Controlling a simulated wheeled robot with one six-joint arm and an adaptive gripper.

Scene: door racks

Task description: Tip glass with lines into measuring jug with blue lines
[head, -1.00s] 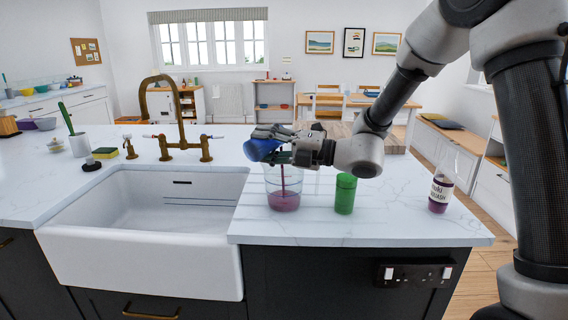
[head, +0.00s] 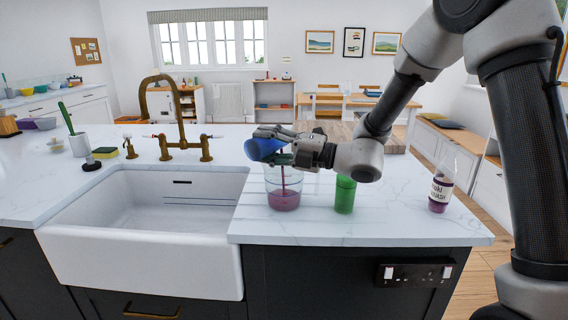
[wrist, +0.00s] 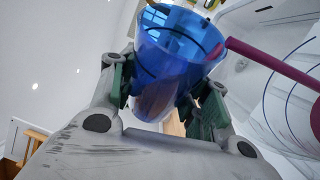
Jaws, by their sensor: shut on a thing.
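My gripper (head: 286,147) is shut on the blue see-through glass with lines (head: 262,149), which is tipped well over to the left above the jug. In the wrist view the glass (wrist: 176,55) sits between both fingers, with dark curved lines on its wall. A purple stream (head: 283,180) falls from the glass into the clear measuring jug (head: 270,178). The jug stands upright on the counter with purple liquid (head: 285,201) in its lower part. In the wrist view the stream (wrist: 270,62) leaves the glass rim, and blue lines of the jug (wrist: 285,115) show at the right.
A green container (head: 345,194) stands on the counter close to the jug's right. A labelled squash bottle (head: 440,192) with purple liquid stands farther right. The white sink (head: 140,240) and brass tap (head: 180,130) are to the left. The counter's front edge is close to the jug.

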